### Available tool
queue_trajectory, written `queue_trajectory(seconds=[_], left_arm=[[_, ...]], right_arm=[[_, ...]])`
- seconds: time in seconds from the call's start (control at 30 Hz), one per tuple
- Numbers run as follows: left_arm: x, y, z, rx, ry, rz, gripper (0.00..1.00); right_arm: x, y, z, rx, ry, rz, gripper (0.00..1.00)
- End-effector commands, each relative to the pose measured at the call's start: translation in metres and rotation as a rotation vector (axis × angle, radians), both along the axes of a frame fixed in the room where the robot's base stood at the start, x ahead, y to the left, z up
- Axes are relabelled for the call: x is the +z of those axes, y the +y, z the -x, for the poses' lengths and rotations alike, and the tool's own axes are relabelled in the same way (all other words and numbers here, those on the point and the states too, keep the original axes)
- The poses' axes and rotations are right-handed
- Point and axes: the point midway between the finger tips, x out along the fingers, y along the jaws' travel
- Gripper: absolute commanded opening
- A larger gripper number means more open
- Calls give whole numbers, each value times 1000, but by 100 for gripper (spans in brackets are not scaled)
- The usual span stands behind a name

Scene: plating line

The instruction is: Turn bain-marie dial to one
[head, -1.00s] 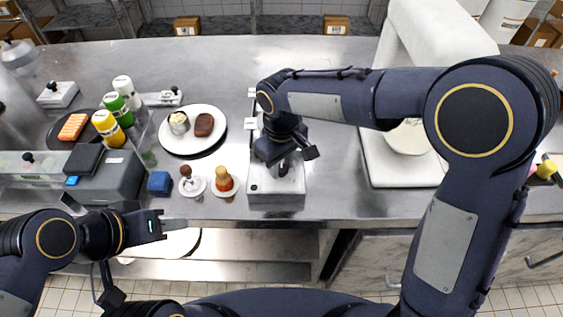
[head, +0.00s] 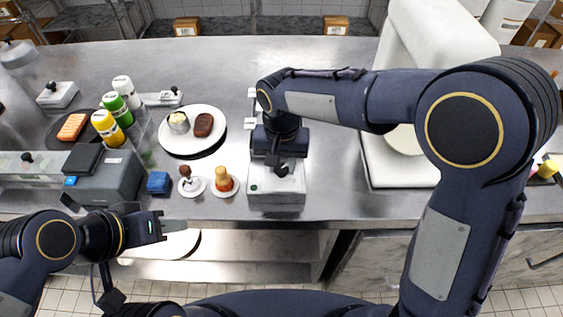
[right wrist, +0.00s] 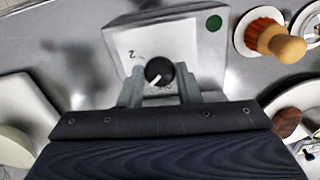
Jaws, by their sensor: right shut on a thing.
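The bain-marie control box (head: 276,196) is a pale metal box at the counter's front edge, with a green spot on its face. It also shows in the right wrist view (right wrist: 205,55). Its dial (right wrist: 159,71) is a round black knob with a white pointer line, which points to the lower left in that view. A figure 2 is printed up and left of the knob; other marks are hidden. My right gripper (right wrist: 160,90) is shut on the dial, one finger on each side. My left gripper (head: 158,227) is away at the counter's front left; its jaw opening is unclear.
Two small saucers with a brown-topped item (head: 191,185) and an orange-based item (head: 223,180) stand just left of the box. A white plate (head: 180,146) with food lies behind them. A white machine (head: 390,165) stands at right.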

Motion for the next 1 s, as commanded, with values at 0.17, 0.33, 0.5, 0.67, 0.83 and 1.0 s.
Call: queue_trajectory(seconds=[0.17,0.33,0.5,0.67,0.83,1.0], left_arm=[[0,0,0,0,0,0,36],[1,0,0,0,0,0,36],[1,0,0,0,0,0,36],[1,0,0,0,0,0,36],[1,0,0,0,0,0,36],[1,0,0,0,0,0,36]], right_arm=[[1,0,-1,-93,-2,-1,8],[1,0,-1,-145,-2,-1,8],[1,0,-1,-169,-2,-2,8],[1,0,-1,-173,-3,-2,8],[1,0,-1,-172,-3,-2,8],[1,0,-1,-172,-3,-2,43]])
